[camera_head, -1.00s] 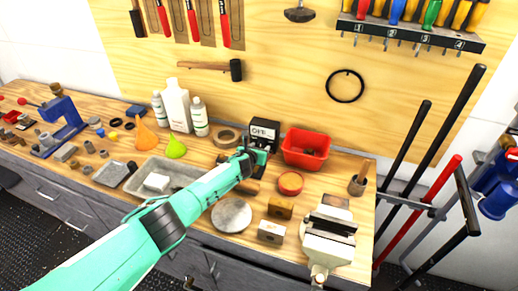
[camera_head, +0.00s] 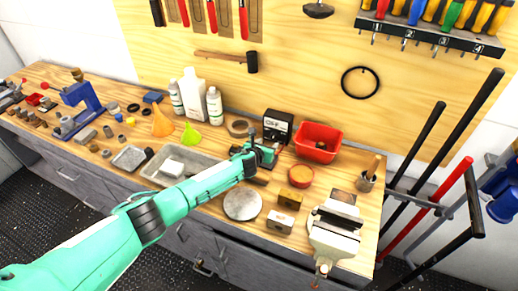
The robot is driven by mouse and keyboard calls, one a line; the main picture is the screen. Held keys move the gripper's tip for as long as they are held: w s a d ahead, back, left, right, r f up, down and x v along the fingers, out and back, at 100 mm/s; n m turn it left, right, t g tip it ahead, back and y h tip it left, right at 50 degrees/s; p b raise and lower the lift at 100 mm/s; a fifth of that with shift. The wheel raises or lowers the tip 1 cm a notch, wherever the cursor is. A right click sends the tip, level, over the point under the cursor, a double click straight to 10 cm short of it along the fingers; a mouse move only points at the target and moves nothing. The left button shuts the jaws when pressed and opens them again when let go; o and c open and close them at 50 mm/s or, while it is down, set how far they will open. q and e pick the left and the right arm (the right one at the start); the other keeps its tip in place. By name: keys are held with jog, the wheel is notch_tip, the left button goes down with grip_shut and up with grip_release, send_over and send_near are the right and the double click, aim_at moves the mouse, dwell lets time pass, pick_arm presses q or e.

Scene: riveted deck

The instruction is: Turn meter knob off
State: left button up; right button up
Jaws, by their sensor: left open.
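The meter (camera_head: 278,125) is a small black box with a pale display face, standing at the back of the wooden workbench against the plywood board. Its lower front is hidden by my left gripper (camera_head: 266,150), so I cannot make out the knob or its setting. My left arm reaches in from the lower left, and the gripper is right in front of the meter's lower face. It is open, and no object shows between its fingers. Whether it touches the meter cannot be told. My right gripper is not in view.
A red bin (camera_head: 318,142) stands just right of the meter and a tape roll (camera_head: 238,127) to its left. A grey tray (camera_head: 150,175) lies under my arm's left side. A vise (camera_head: 334,235) sits at the bench's right front. White bottles (camera_head: 196,95) stand behind left.

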pick_arm(q)
jog(key=v, duration=0.7)
jog(key=shift+s, duration=0.4)
jog(key=shift+a+r, duration=0.1)
